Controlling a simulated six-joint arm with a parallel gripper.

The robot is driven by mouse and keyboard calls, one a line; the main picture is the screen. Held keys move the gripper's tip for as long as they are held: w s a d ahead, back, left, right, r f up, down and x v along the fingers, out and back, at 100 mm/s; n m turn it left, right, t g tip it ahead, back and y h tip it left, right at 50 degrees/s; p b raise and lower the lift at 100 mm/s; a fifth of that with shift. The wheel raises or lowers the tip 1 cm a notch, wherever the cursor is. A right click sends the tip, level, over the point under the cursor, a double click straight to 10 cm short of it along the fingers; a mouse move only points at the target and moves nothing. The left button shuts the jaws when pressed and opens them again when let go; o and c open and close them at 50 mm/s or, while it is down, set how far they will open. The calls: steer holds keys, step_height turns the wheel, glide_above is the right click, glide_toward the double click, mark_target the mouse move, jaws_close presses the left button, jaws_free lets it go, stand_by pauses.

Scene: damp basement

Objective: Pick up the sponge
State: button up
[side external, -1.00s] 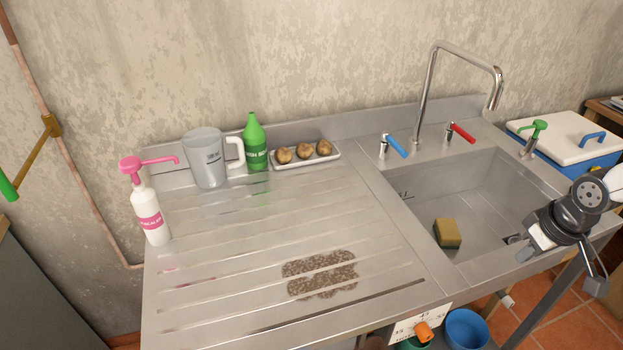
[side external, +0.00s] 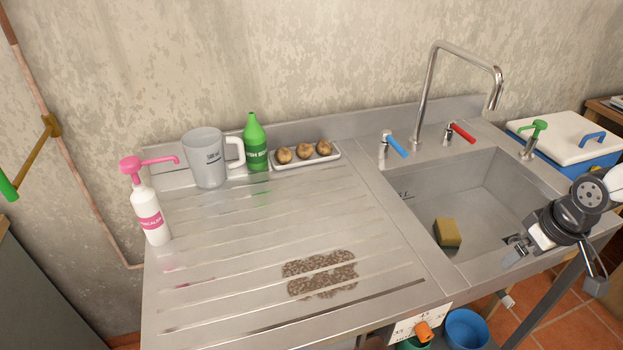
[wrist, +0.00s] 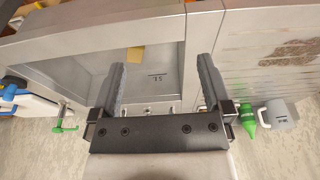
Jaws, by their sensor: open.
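The sponge (side external: 447,233), yellow with a dark green layer, lies in the steel sink basin (side external: 490,200), near its front left part. In the wrist view a small tan piece of the sponge (wrist: 135,54) shows between my fingers, farther off and nearer the left finger. My gripper (side external: 516,250) is at the front right of the sink, to the right of the sponge and apart from it. In the wrist view my gripper (wrist: 162,66) has its two dark fingers wide apart with nothing held between them.
A tall tap (side external: 430,90) and blue (side external: 397,146) and red (side external: 462,132) levers stand behind the sink. The drainboard (side external: 230,230) holds a jug (side external: 205,160), green bottle (side external: 255,145), tray (side external: 280,164) and pink pump bottle (side external: 150,212).

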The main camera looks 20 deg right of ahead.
steer(key=shift+w, duration=0.1)
steer(key=m+t+h, duration=0.1)
steer(key=m+h, duration=0.1)
steer(key=m, duration=0.2)
glide_toward(450, 230)
steer(key=shift+x, duration=1.2)
steer(key=shift+w+d+f+m, duration=0.1)
steer(key=shift+d+f+m, duration=0.05)
steer(key=shift+f+m, duration=0.2)
steer(key=shift+f, duration=0.15)
steer(key=shift+w+d+f+t, duration=0.15)
steer(key=shift+w+f, duration=0.1)
steer(key=shift+f, duration=0.3)
steer(key=shift+w+d+f+t, duration=0.1)
steer(key=shift+w+f+t, duration=0.1)
steer(key=shift+f, duration=0.3)
steer(key=shift+f, duration=0.1)
steer(key=shift+x, duration=2.55)
